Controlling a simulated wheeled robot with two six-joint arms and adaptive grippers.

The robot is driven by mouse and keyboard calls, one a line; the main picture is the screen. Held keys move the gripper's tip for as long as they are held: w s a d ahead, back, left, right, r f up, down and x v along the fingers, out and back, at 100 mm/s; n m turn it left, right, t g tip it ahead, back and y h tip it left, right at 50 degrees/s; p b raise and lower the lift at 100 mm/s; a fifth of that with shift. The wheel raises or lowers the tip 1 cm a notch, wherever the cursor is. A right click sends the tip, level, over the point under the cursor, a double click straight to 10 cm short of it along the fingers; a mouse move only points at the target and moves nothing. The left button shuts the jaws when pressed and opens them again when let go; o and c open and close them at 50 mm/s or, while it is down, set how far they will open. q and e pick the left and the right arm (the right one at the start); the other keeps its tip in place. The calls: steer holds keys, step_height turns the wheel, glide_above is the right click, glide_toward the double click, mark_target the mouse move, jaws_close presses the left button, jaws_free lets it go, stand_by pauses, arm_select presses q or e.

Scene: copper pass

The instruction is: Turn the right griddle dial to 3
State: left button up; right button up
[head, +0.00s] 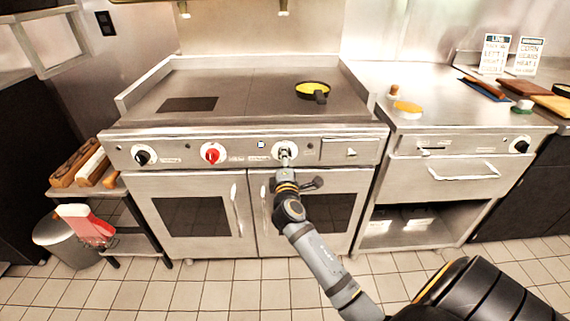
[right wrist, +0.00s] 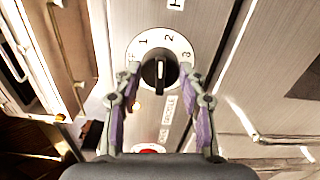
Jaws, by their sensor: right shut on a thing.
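The right griddle dial (head: 285,152) is on the front panel of the steel griddle (head: 245,97). In the right wrist view the dial (right wrist: 160,72) has a black knob on a white disc marked 1, 2 and 3. A white line on the knob runs up and down in that view. I cannot tell surely which number it points at. My right gripper (head: 285,160) is at the dial, and its fingertips (right wrist: 159,76) are on both sides of the knob, shut on it. My left gripper is in neither view.
A red dial (head: 210,153) and a black dial (head: 142,155) are further left on the panel. A yellow-filled pan (head: 313,91) stands on the griddle. Two sign cards (head: 494,54) stand at the back right. A side counter (head: 440,100) adjoins the griddle.

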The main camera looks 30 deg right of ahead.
steer(key=m+b, duration=0.7)
steer(key=m, duration=0.5)
steer(key=shift+f, duration=0.15)
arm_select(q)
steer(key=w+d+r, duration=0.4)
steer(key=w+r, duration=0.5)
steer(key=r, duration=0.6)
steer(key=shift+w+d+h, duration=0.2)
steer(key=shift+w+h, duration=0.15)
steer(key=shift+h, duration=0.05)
arm_select(e)
steer(key=shift+m, duration=0.6)
steer(key=o, duration=1.2)
steer(key=shift+c, duration=0.2)
